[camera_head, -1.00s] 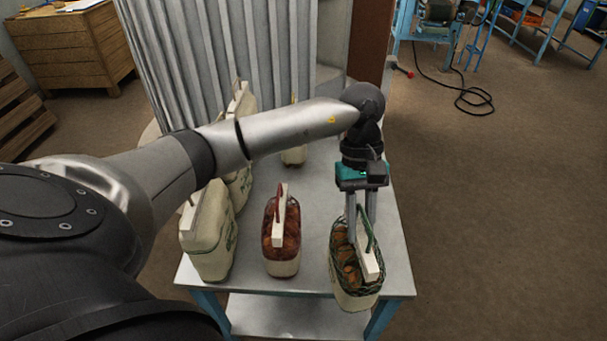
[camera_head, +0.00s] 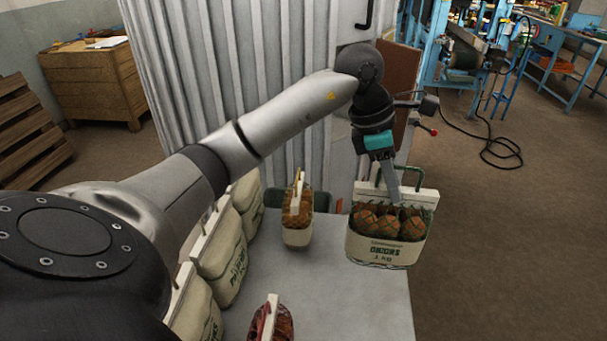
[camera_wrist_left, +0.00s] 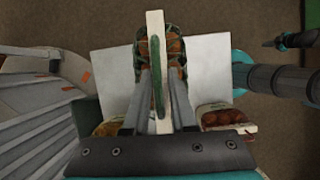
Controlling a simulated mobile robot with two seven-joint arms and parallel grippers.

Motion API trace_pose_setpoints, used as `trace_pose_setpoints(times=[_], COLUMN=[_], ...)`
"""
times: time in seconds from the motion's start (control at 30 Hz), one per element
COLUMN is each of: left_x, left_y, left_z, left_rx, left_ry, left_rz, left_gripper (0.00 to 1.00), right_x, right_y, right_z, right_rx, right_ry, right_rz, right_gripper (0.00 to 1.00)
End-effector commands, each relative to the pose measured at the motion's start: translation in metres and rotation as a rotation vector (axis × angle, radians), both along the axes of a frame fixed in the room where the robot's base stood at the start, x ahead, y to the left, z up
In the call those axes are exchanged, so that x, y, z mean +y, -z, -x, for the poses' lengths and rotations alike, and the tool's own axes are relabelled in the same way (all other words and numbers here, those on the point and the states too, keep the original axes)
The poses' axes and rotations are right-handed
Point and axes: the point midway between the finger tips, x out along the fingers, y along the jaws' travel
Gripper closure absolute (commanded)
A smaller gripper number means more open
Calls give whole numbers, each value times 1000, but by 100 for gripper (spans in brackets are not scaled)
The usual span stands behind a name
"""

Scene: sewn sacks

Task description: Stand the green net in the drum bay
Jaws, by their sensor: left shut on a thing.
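The green net (camera_head: 388,250) is a cream-based bag with green mesh over round brown-orange produce, a white header strip and a green handle. My left gripper (camera_head: 394,196) is shut on its header and holds it upright above the right side of the grey table. In the left wrist view, the white header and green handle (camera_wrist_left: 157,75) stand between the fingers, and the mesh (camera_wrist_left: 175,48) shows beyond. I cannot make out which place is the drum bay. My right gripper is not in view.
An orange-brown net (camera_head: 297,212) stands left of the held net, and a red net (camera_head: 272,322) at the near edge. Cream sacks (camera_head: 228,262) line the table's left side. A ribbed grey wall (camera_head: 225,100) rises behind. The table's middle (camera_head: 335,295) is bare.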

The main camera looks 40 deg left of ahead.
Motion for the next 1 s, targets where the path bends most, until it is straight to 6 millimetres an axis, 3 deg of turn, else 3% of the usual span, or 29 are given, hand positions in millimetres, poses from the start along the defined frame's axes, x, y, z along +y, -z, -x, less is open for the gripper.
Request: trace_pose_setpoints(times=[0.17, 0.33, 0.8, 1.0], left_x=[2, 2, 2, 2], left_y=[-8, 5, 110, 141], left_z=[-3, -3, -2, -4], left_rx=[-8, -3, -1, -7], left_ry=[-43, -46, -46, -45], left_rz=[3, 3, 5, 4], left_gripper=[100, 100, 100, 100], right_x=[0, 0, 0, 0], right_y=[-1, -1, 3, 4], right_z=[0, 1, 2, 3], right_rx=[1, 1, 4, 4], right_ry=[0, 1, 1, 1], right_rz=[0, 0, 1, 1], right_gripper=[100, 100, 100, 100])
